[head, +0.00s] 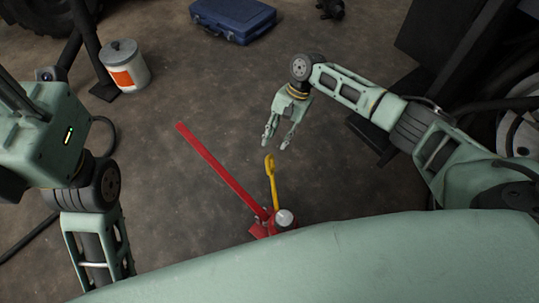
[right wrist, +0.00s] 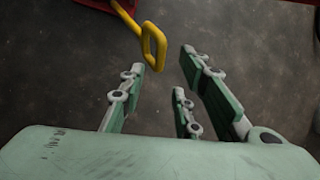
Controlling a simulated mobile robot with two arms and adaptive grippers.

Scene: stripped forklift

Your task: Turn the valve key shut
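The yellow valve key (head: 272,179) stands out from a red jack-like device (head: 262,228) on the floor, with its looped end pointing away from me. In the right wrist view the key's yellow loop (right wrist: 153,43) is beyond the fingertips, a little left of the gap between them. My right gripper (head: 276,143) is open and empty, just short of the loop and apart from it. It also shows in the right wrist view (right wrist: 170,75) with its fingers spread. My left arm is at the left of the head view; its fingers are out of view.
A long red bar (head: 218,165) rises from the device toward the upper left. A white bucket with an orange label (head: 126,70) and a blue case (head: 233,18) stand farther back. Dark machinery (head: 450,45) is at the right.

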